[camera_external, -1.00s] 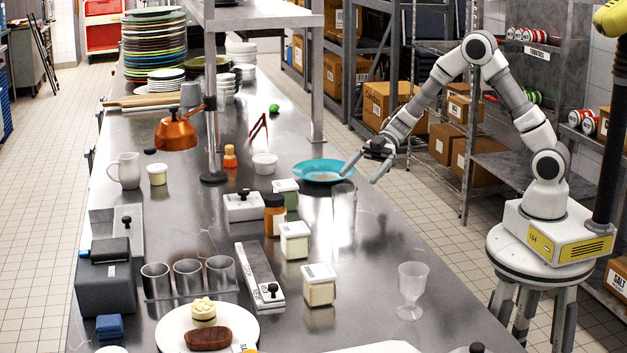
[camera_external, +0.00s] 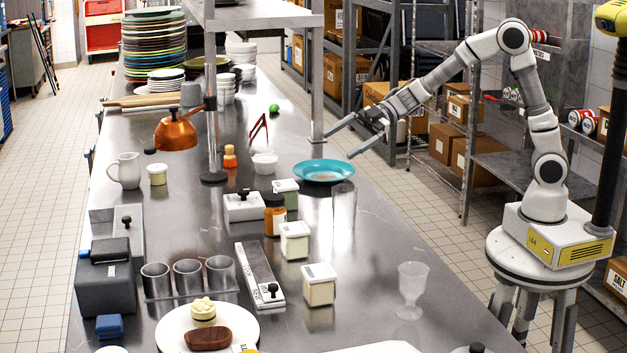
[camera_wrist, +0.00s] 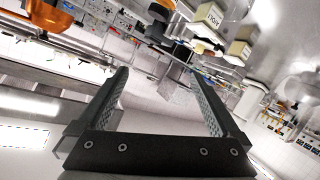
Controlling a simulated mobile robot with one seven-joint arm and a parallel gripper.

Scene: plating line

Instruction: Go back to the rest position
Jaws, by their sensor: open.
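My gripper (camera_external: 338,142) is open and empty in the external view. It hangs in the air near the right edge of the steel counter, above and slightly right of a turquoise plate (camera_external: 324,171).
The steel counter (camera_external: 372,290) carries lidded tubs (camera_external: 319,284), a clear goblet (camera_external: 411,290), a metal cylinder (camera_external: 343,212), and a white plate (camera_external: 170,330) with food. A shelf post (camera_external: 316,90) stands just left of my gripper. Racks with cardboard boxes (camera_external: 440,143) stand behind my arm.

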